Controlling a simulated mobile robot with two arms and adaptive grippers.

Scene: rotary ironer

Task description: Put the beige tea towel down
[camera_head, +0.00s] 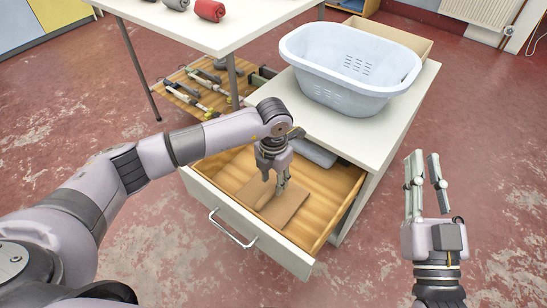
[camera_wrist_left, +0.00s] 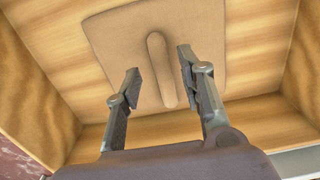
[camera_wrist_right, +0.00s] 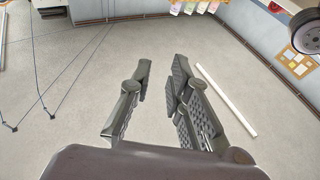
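The beige tea towel (camera_head: 287,208) lies flat on the floor of the open wooden drawer (camera_head: 230,165), with a raised ridge along its middle. It also shows in the left wrist view (camera_wrist_left: 120,38). My left gripper (camera_head: 274,186) is inside the drawer, just above the towel. In the left wrist view its fingers are apart, with the ridge between them and a gap on either side; it holds nothing. My right gripper (camera_head: 424,158) is open and empty, out to the right over the floor.
A grey item (camera_head: 313,152) lies at the back of the drawer. A pale blue laundry basket (camera_head: 350,65) stands on the white cabinet top (camera_head: 330,122) above. A white table (camera_head: 235,30) with rolled cloths (camera_head: 210,10) is behind. Tools lie on a low shelf (camera_head: 190,92).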

